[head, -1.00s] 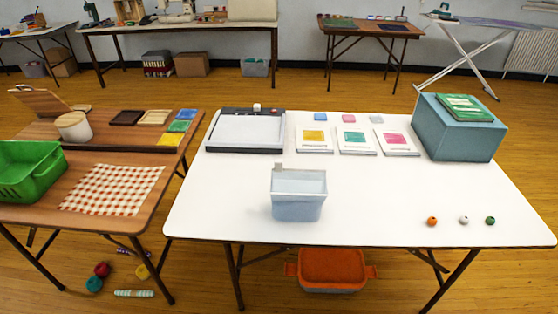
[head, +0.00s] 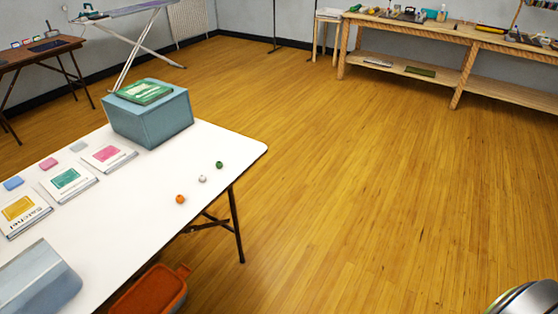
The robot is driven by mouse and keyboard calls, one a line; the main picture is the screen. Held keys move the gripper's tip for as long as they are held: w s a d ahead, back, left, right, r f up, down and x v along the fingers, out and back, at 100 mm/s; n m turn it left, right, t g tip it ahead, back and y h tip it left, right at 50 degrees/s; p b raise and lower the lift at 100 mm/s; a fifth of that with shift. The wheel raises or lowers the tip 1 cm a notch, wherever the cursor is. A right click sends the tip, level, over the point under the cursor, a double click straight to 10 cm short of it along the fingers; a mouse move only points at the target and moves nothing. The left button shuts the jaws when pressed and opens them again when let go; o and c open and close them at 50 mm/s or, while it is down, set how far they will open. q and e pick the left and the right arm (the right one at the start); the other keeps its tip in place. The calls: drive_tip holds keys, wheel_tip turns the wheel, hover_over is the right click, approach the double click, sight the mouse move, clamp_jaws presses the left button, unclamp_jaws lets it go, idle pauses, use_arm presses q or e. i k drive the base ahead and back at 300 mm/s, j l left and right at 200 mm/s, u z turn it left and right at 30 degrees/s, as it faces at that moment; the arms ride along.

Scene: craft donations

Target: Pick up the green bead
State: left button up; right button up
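The green bead (head: 219,165) lies on the white table (head: 150,215) near its right edge. A white bead (head: 203,179) and an orange bead (head: 180,199) lie beside it in a slanting row, apart from one another. Neither of my grippers shows in the head view. A rounded metallic piece, which looks like part of my own body, shows at the bottom right corner.
A blue box (head: 150,118) with a green book (head: 144,92) on top stands at the table's far corner. Several packets lie at left, near a pale bin (head: 40,280). An orange tub (head: 150,293) is below. Wide wooden floor (head: 370,180) right of the table is clear.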

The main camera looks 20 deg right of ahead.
sight(219, 165)
drive_tip(key=z, duration=0.3)
drive_tip(key=i+l+u, duration=0.15)
drive_tip(key=u, duration=0.35)
drive_tip(key=l+u, duration=0.5)
drive_tip(key=i+l+u, duration=0.1)
drive_tip(key=u, duration=0.4)
drive_tip(key=l+u, duration=0.1)
drive_tip(key=l, duration=0.45)
drive_tip(key=l+u, duration=0.15)
drive_tip(key=l, duration=0.35)
drive_tip(key=k+l+u, duration=0.1)
drive_tip(key=l, duration=0.4)
drive_tip(key=k+l+u, duration=0.1)
drive_tip(key=l, duration=0.45)
drive_tip(key=k+l+u, duration=0.15)
drive_tip(key=l, duration=0.35)
